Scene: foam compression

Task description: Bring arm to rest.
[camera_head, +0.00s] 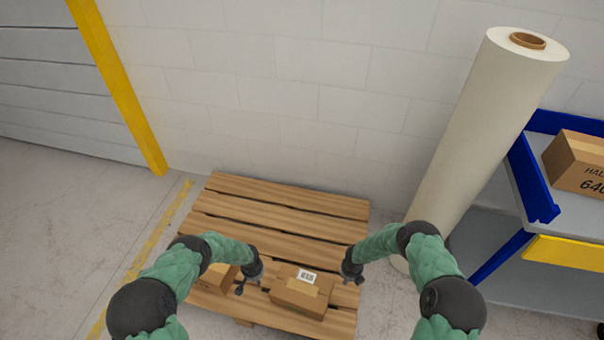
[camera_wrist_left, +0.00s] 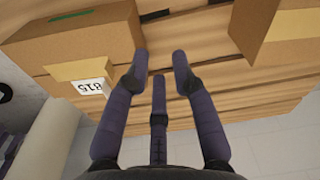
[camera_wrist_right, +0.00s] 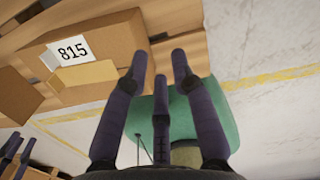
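My left gripper (camera_head: 252,288) is open and empty, low over the pallet between two cardboard boxes. Its spread fingers (camera_wrist_left: 160,62) show nothing between them in the left wrist view. My right gripper (camera_head: 352,279) is open and empty just right of the labelled box; its fingers (camera_wrist_right: 160,62) are apart in the right wrist view. The labelled box (camera_head: 299,297) sits on the pallet between the grippers, and its 815 label shows in the right wrist view (camera_wrist_right: 73,50). A second box (camera_head: 218,276) lies left of my left gripper, partly hidden by my left arm.
The wooden pallet (camera_head: 275,205) lies on concrete floor by a white block wall. A tall film roll (camera_head: 480,130) stands to the right. Beside it, a blue-framed cart (camera_head: 565,220) holds another box (camera_head: 577,162). The pallet's back half is clear.

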